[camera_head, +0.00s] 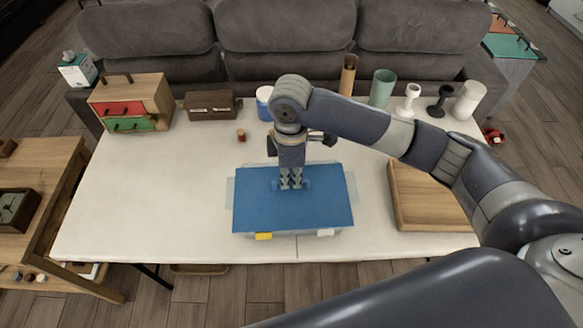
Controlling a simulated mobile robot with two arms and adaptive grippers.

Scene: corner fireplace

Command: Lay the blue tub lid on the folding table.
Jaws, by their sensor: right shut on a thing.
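The blue tub lid (255,205) is a flat blue rectangle in the middle of the head view. It covers most of a pale translucent tub (230,190), whose rim shows at the left and right edges. I cannot tell whether the lid rests on the tub or is just above it. My right gripper (291,184) points down at the lid's middle and is shut on it. The part it grips is mostly hidden by the fingers. The tub stands on the white folding table (140,210). My left gripper is not in view.
A wooden tray (398,205) lies right of the tub. A drawer box (130,103), a brown case (210,105), a blue-and-white container (264,101) and several vases line the back. The table's left part is clear. A grey sofa (285,50) stands behind.

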